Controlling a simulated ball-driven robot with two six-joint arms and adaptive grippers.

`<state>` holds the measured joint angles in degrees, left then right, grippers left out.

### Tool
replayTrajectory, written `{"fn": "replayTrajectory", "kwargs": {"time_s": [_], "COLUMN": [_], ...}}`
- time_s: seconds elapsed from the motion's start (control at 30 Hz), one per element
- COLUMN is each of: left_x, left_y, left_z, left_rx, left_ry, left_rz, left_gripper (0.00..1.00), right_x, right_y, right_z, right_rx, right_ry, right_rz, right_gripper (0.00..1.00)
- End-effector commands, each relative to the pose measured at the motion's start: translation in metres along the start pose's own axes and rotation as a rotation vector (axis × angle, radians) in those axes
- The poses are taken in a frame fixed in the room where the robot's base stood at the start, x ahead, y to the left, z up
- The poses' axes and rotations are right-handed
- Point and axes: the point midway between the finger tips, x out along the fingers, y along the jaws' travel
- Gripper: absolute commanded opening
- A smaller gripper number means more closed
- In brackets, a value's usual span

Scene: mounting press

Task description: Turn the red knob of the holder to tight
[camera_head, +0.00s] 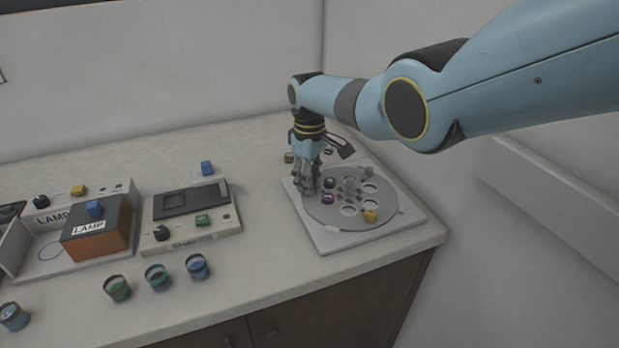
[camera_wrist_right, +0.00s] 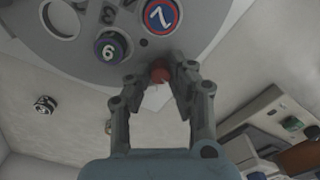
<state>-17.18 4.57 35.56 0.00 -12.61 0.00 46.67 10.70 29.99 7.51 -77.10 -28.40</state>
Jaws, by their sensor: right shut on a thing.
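The holder (camera_head: 340,226) is a round grey disc with several holes, on a square white base at the right of the counter. My right gripper (camera_head: 309,182) points down at the disc's left edge and hides the red knob in the head view. In the right wrist view, the red knob (camera_wrist_right: 159,71) sits at the rim of the disc (camera_wrist_right: 85,75), between the fingertips of my right gripper (camera_wrist_right: 160,78), which is shut on it. The knob's tight or loose marking cannot be read. My left gripper is not in view.
Several small coloured pieces, including a purple one (camera_head: 327,198) and a yellow one (camera_head: 370,215), sit on the disc. A shaker (camera_head: 192,240), an orange lamp box (camera_head: 97,240) and several small cups (camera_head: 157,277) stand to the left. The wall is close at the right.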

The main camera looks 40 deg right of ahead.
Motion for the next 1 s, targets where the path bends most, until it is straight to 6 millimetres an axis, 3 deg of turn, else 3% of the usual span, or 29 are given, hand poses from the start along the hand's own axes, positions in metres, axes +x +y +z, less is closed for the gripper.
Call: {"fn": "replayTrajectory", "kwargs": {"time_s": [1.0], "left_x": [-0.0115], "left_y": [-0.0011], "left_z": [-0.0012], "left_rx": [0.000], "left_ry": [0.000], "left_rz": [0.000], "left_gripper": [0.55], "right_x": [-0.0008], "right_y": [-0.0003], "right_z": [-0.0007], "right_rx": [0.963], "right_ry": [0.001], "right_rz": [-0.001], "right_gripper": [0.00]}}
